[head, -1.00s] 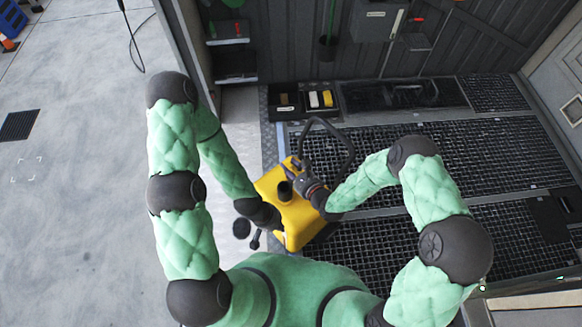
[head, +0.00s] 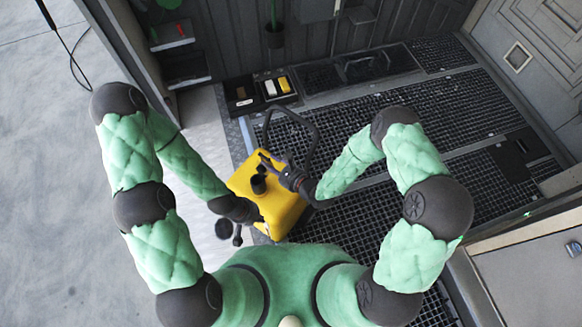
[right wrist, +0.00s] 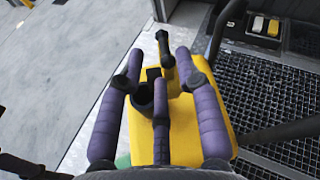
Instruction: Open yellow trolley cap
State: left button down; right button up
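The yellow trolley (head: 286,208) stands low in front of me, with a long black handle loop (head: 312,138) behind it. A round black cap or neck (head: 258,185) sits on its top; it also shows in the right wrist view (right wrist: 142,97), partly hidden by the fingers. I cannot tell whether it is closed. My right gripper (head: 270,163) is above the trolley top, just right of and behind the cap. Its purple fingers (right wrist: 160,105) are extended and spread, with nothing held.
Dark grating (head: 430,120) covers the bay floor at right. A tray with white and yellow blocks (head: 277,86) is behind. Grey concrete at left is clear.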

jog(key=s+d+r+p, duration=0.1)
jog(key=s+d, duration=0.1)
jog(key=d, duration=0.4)
jog(key=shift+s+d+r, duration=0.3)
jog(key=shift+s+r, duration=0.05)
jog(key=shift+s, duration=0.05)
dwell(0.4)
jog(key=shift+p, duration=0.3)
jog(key=v, duration=1.2)
dwell(0.4)
